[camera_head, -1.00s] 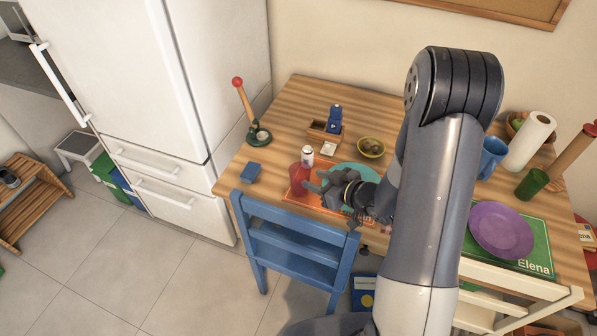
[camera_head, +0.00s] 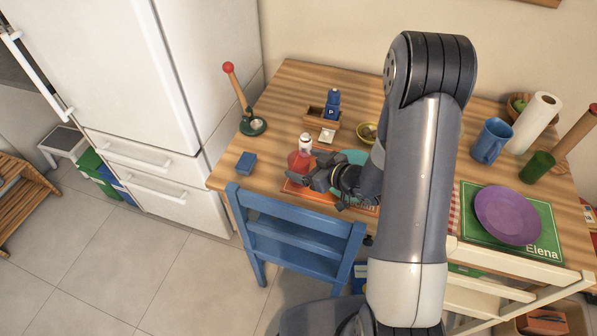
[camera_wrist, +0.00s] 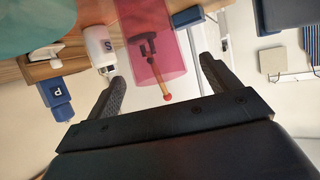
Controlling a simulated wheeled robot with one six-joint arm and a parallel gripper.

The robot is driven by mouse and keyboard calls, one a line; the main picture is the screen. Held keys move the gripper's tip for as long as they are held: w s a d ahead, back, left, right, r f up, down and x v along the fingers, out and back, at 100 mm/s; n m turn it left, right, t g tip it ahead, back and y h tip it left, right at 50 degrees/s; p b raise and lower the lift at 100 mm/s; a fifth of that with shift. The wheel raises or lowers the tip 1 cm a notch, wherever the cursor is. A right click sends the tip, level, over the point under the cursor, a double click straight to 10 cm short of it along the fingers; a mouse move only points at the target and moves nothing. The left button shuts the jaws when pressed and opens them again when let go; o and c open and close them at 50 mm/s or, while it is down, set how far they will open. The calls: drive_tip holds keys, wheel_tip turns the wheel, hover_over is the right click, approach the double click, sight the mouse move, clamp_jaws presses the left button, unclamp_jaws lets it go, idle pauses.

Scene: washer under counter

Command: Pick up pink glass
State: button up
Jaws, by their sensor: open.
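The pink glass (camera_head: 299,161) is a see-through pinkish-red tumbler standing on an orange placemat near the table's front edge in the head view. In the wrist view the glass (camera_wrist: 152,38) appears upside down, ahead of and between my open fingers. My gripper (camera_head: 306,181) is right at the glass in the head view, partly covering it. In the wrist view my gripper (camera_wrist: 160,85) has its two fingers spread wide. The glass lies at the fingertips' level or just beyond; I cannot tell whether it touches a finger.
A white salt shaker (camera_head: 305,143) stands close behind the glass, and a teal plate (camera_head: 352,157) lies to its right. A blue pepper mill (camera_head: 332,105) stands in a wooden box farther back. A blue chair (camera_head: 290,240) fronts the table; a blue sponge-like block (camera_head: 246,162) lies left.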

sight(292, 159)
drive_tip(key=p+x, duration=0.1)
drive_tip(key=x, duration=0.4)
drive_tip(key=shift+w+f, duration=0.1)
drive_tip(key=c, duration=1.2)
